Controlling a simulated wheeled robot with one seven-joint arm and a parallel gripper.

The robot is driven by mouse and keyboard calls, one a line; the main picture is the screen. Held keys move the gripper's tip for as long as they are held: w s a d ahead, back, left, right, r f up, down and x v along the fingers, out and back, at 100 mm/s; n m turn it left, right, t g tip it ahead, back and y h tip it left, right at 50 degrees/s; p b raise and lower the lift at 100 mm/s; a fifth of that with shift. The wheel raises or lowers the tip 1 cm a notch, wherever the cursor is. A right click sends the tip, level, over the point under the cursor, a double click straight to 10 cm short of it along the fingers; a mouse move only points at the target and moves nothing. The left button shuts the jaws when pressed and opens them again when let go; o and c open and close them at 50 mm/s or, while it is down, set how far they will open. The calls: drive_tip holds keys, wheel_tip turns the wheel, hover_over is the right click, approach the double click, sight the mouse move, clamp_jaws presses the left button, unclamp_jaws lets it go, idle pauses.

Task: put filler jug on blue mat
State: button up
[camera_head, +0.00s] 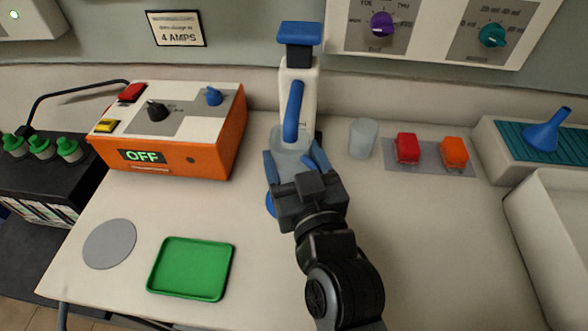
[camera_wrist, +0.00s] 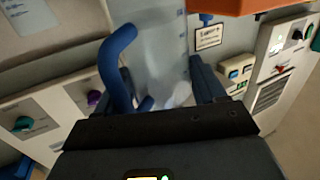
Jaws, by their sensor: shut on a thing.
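In the wrist view the jug's clear body (camera_wrist: 165,55) and curved blue handle (camera_wrist: 116,65) are close in front of my gripper (camera_wrist: 180,95). My gripper hides the jug's base, so I cannot tell whether it touches the table. A blue rounded edge (camera_head: 269,204) shows just left of my gripper; it may be the blue mat, mostly hidden behind the gripper.
An orange charger (camera_head: 205,148) reading OFF stands to the left. A grey disc (camera_head: 110,243) and green tray (camera_head: 190,268) lie at front left. The front-right table is clear.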

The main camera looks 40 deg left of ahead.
drive_tip(key=shift+f, duration=1.75)
drive_tip(key=shift+d+f+b, duration=0.1)
drive_tip(key=shift+f+b, duration=0.55)
drive_tip(key=shift+b, duration=0.2)
drive_tip(key=o, duration=1.1)
drive_tip(key=shift+s+f, duration=0.1)
drive_tip(key=shift+f, duration=0.15)
drive_tip(key=shift+r+p, duration=0.55)
drive_tip(key=shift+p, duration=0.15)
drive_tip(key=shift+s+d+f, duration=0.1)
drive_tip(key=shift+s+d, duration=0.1)
drive_tip(key=shift+d, duration=0.1)
drive_tip(key=r+b+v, duration=0.1)
drive_tip(key=b+v, duration=0.2)
drive_tip(key=v, duration=0.8)
